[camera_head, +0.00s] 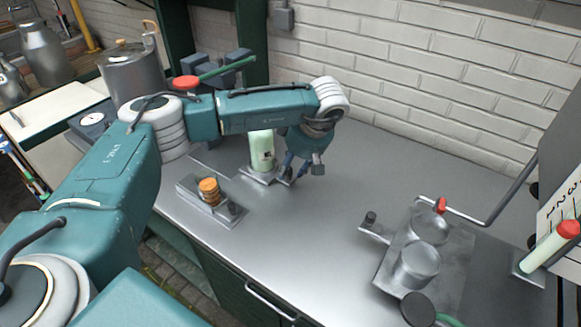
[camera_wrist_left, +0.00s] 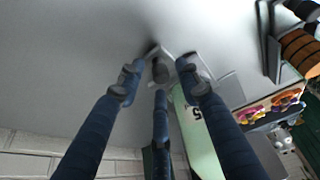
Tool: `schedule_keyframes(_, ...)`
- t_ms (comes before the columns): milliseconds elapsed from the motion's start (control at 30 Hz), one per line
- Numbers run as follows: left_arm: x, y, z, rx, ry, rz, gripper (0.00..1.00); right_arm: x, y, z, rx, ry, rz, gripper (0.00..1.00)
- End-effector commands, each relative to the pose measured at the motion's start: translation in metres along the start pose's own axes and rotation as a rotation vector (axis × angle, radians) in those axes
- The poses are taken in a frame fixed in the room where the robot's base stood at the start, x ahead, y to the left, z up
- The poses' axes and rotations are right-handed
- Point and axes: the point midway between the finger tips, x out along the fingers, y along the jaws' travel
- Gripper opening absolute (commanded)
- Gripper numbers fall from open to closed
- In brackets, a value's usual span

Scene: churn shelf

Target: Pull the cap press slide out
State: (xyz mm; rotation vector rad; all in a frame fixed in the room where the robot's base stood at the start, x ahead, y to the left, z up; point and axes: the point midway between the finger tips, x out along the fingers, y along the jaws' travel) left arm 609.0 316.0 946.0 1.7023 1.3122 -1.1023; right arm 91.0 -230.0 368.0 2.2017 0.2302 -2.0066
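My left gripper (camera_head: 303,168) is low over the metal counter, beside a pale green cylinder (camera_head: 262,150) standing on a small metal plate. In the left wrist view my left gripper (camera_wrist_left: 160,78) has its fingers spread. A small grey knob (camera_wrist_left: 160,71) on a metal plate shows in the gap between the fingertips, with no clear contact. This looks like the handle of the cap press slide, though I cannot be sure. The pale green cylinder (camera_wrist_left: 198,130) is close beside one finger. My right gripper is in neither view.
A metal holder (camera_head: 190,187) with a stack of orange discs (camera_head: 209,191) is near the counter's front edge. A metal fixture (camera_head: 415,262) with round parts is at the right. A pale green tube with a red cap (camera_head: 550,245) stands farther right. The middle counter is clear.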

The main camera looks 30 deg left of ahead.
Motion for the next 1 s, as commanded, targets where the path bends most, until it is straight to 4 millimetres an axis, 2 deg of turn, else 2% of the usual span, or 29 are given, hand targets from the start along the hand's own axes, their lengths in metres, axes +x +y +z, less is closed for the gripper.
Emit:
schedule_keyframes(167, 0.001, -0.001, 0.001, 0.001, -0.001, -0.002, 0.36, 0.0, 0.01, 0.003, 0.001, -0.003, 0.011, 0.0)
schedule_keyframes(367, -0.008, 0.0, 0.001, 0.002, -0.002, -0.001, 0.36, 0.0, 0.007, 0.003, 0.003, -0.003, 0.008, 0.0)
schedule_keyframes(800, -0.095, 0.0, 0.001, 0.002, 0.001, 0.002, 0.36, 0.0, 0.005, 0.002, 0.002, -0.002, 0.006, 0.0)
schedule_keyframes(1000, -0.116, -0.001, 0.001, 0.002, 0.0, 0.0, 0.36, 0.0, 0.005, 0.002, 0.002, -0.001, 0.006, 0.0)
